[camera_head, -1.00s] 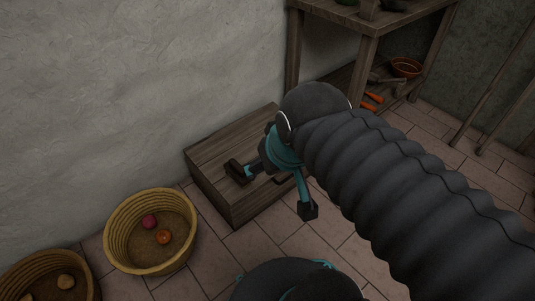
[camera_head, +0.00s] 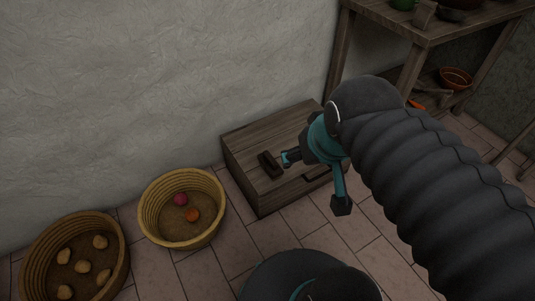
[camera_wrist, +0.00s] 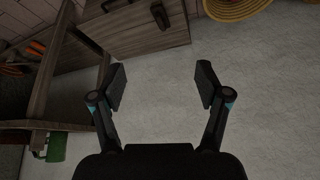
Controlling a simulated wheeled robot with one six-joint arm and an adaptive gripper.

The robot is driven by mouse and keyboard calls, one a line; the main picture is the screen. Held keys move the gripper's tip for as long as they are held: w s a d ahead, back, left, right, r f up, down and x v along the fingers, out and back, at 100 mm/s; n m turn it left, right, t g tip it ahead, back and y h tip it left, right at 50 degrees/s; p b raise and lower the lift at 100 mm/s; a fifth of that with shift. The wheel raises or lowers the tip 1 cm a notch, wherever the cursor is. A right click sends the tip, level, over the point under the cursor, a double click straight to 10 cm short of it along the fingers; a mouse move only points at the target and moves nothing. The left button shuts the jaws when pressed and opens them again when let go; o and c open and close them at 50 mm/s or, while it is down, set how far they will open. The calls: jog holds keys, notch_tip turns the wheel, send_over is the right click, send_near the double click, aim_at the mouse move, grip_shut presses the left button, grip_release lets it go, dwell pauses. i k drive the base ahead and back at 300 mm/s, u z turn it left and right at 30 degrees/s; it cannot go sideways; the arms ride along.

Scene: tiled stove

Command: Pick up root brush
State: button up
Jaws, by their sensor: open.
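My arm hides part of the chest and the lower shelf area in the head view.
The wooden chest (camera_head: 275,128) stands against the wall. Baskets with potatoes (camera_head: 30,262) and with red and orange items (camera_head: 150,222) stand left of it. A wooden table (camera_head: 425,35) at right has a lower shelf with an orange bowl (camera_head: 456,78). Tiled floor is clear in front.

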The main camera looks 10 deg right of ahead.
aim_at(273, 169)
jog(key=k, duration=0.5)
jog(key=z, duration=1.5)
jog(key=i, duration=0.85)
jog(key=u, duration=2.1)
